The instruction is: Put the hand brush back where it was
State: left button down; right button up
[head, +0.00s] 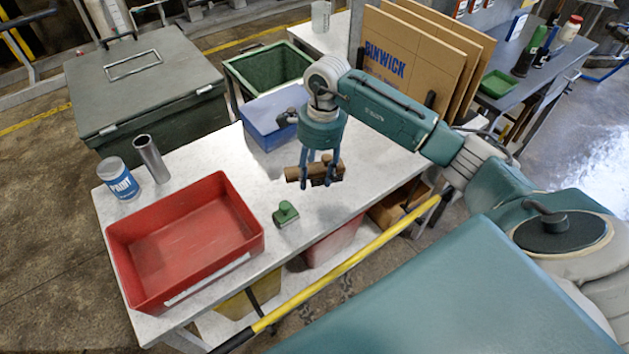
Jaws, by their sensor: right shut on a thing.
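My right gripper (321,180) points down over the right part of the white table, its fingers shut on a brown, wooden-looking bar, which I take for the hand brush (295,174). The brush lies crosswise in the fingers, roughly level, and the fingers hide its middle. It appears to be held above the table top; the exact gap is hard to tell. My left gripper is not in view.
The white table (188,186) carries an empty red tray (190,235), a paint can (118,178), a metal cylinder (151,158), a small green knobbed block (286,213) and a blue bin (272,117). A yellow rail (345,262) runs along its front. Cardboard sheets (415,60) stand behind my right arm.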

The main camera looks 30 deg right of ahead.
aim_at(314, 185)
jog(key=shift+f, duration=0.45)
notch_tip(314, 185, down, 4)
jog(key=shift+r+p, duration=0.25)
jog(key=shift+p, duration=0.35)
jog(key=shift+f, duration=0.3)
jog(key=o, duration=1.5)
jog(key=shift+c, duration=0.2)
